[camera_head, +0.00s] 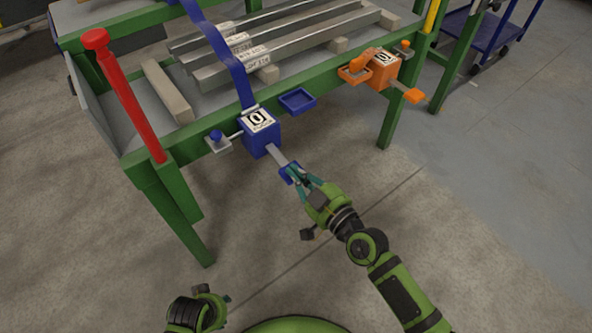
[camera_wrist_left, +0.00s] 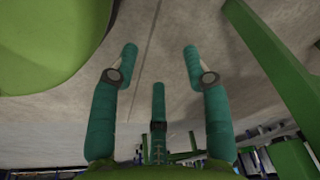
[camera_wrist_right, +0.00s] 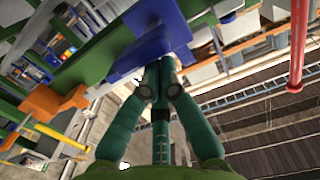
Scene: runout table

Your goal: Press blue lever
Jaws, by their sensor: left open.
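The blue lever (camera_head: 278,157) is a grey bar with a blue end pad, sticking out toward me from a blue box (camera_head: 261,132) on the green table's front edge. My right gripper (camera_head: 300,177) is at the blue end pad. In the right wrist view, the right gripper's fingers (camera_wrist_right: 160,72) are drawn together with their tips close to the blue part (camera_wrist_right: 130,60); contact is unclear. My left gripper (camera_head: 215,300) is low in the head view, away from the table. Its fingers (camera_wrist_left: 160,52) are spread and empty in the left wrist view.
The green table (camera_head: 184,148) carries metal bars (camera_head: 270,50). A blue knob (camera_head: 216,137) and a blue tray (camera_head: 297,100) flank the blue box. An orange lever (camera_head: 412,95) is on the right, a red post (camera_head: 125,90) on the left. The floor in front is clear.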

